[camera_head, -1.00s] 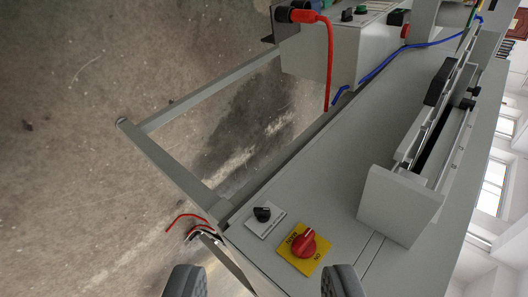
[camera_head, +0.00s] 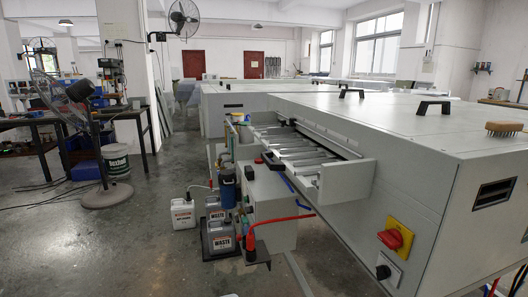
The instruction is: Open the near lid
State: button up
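The grey plate processor fills the right of the view. Its flat top carries grey lid panels that look closed and level. The near lid (camera_head: 395,108) is most likely the front panel, but the seams are faint. A black handle (camera_head: 434,107) stands on the top towards the right, and another black handle (camera_head: 351,93) stands farther left. More black handles show behind them. My gripper is out of view, so its opening and distance to the handles cannot be seen.
A wooden brush (camera_head: 505,128) lies on the top at right. A red switch (camera_head: 395,239) on a yellow plate juts from the near side. Waste canisters (camera_head: 219,237), a red hose (camera_head: 283,219) and a fan (camera_head: 95,130) stand left. The floor (camera_head: 110,245) at front left is clear.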

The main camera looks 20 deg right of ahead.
aim_at(427, 118)
jog(key=z, duration=1.35)
jog(key=i+j, duration=0.5)
jog(key=i, duration=0.15)
